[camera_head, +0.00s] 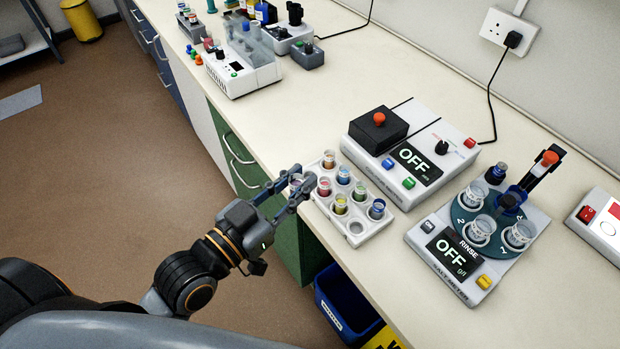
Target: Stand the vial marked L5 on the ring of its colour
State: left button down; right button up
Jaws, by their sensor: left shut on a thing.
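A white rack (367,233) stands near the front edge of the bench. It holds several small vials, among them an orange one (328,159), a red one (324,187), a yellow one (340,204), a green one (360,191) and a blue one (377,209). One hole at its near end is empty. My left gripper (300,180) is at the rack's left corner, its fingers closed around a vial that they mostly hide. I cannot tell whether this vial is clear of the rack. No L5 mark is readable, and no coloured ring can be made out. My right gripper is not in view.
A device with an OFF display (414,160) stands right behind the rack. A salt meter (463,268) with a round carousel of cups stands to its right. A white machine (241,72) is at the far left. The bench between is clear.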

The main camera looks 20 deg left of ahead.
aim_at(310, 167)
pick_arm(q)
jog(key=shift+f, duration=0.1)
jog(key=w+f+b, duration=0.2)
jog(key=w+b, duration=0.1)
jog(key=w, duration=0.1)
jog(key=w+a+f+b, duration=0.1)
jog(key=w+f+b, duration=0.2)
jog(key=w, duration=0.1)
jog(key=w+f+b, duration=0.3)
jog(key=w+b, duration=0.1)
jog(key=shift+w+a, duration=0.25)
jog(key=shift+a, duration=0.1)
jog(key=shift+w+f, duration=0.35)
jog(key=shift+f, duration=0.15)
jog(key=f, duration=0.3)
jog(key=shift+w, duration=0.4)
jog(key=shift+s+f, duration=0.1)
jog(key=shift+f, duration=0.15)
